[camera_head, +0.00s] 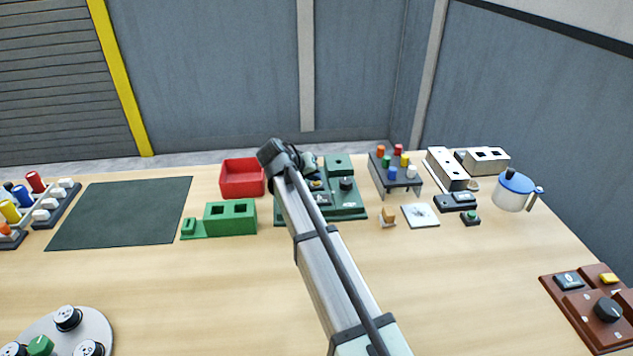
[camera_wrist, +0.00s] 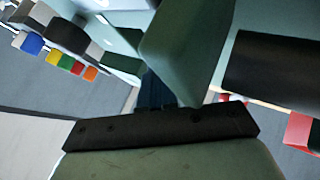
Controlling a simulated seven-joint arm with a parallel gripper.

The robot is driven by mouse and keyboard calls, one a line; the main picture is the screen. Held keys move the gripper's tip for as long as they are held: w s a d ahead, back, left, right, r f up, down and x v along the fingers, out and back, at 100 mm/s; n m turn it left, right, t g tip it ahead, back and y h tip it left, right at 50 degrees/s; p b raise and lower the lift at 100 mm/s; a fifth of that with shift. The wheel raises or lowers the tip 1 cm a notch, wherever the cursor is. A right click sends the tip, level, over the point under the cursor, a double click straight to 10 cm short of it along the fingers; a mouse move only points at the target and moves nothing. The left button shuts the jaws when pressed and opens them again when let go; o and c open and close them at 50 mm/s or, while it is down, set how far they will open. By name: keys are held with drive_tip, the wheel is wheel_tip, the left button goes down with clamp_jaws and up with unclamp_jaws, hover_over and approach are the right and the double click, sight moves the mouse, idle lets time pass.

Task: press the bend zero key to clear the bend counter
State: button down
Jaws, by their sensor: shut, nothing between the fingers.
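A green machine (camera_head: 349,207) with a black knob, a small display and small keys stands at the back middle of the table. My arm crosses in front of it and hides part of it. I cannot tell which key is the bend zero key. My gripper (camera_wrist: 157,92) is shut and empty in the wrist view, with its tips largely hidden beside a green block (camera_wrist: 187,45). In the head view my wrist is over the left part of the green machine and the fingertips are hidden. I cannot tell whether they touch it.
A red bin (camera_head: 242,178) and a green block with two holes (camera_head: 231,218) stand to the left. A rack of coloured pegs (camera_head: 394,172), a white jug (camera_head: 514,190) and a brown panel with a 0 key (camera_head: 568,281) are to the right.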

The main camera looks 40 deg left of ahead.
sight(313, 183)
drive_tip(key=shift+s+f, duration=0.15)
drive_tip(key=shift+f, duration=0.4)
drive_tip(key=shift+r, duration=0.15)
drive_tip(key=shift+s+a+r, duration=0.15)
drive_tip(key=shift+a+r, duration=0.05)
drive_tip(key=shift+r, duration=0.75)
drive_tip(key=shift+w+r, duration=0.1)
drive_tip(key=shift+w, duration=0.1)
wheel_tip(313, 183, up, 5)
drive_tip(key=shift+f, duration=0.1)
drive_tip(key=shift+w+d, duration=0.1)
idle(0.8)
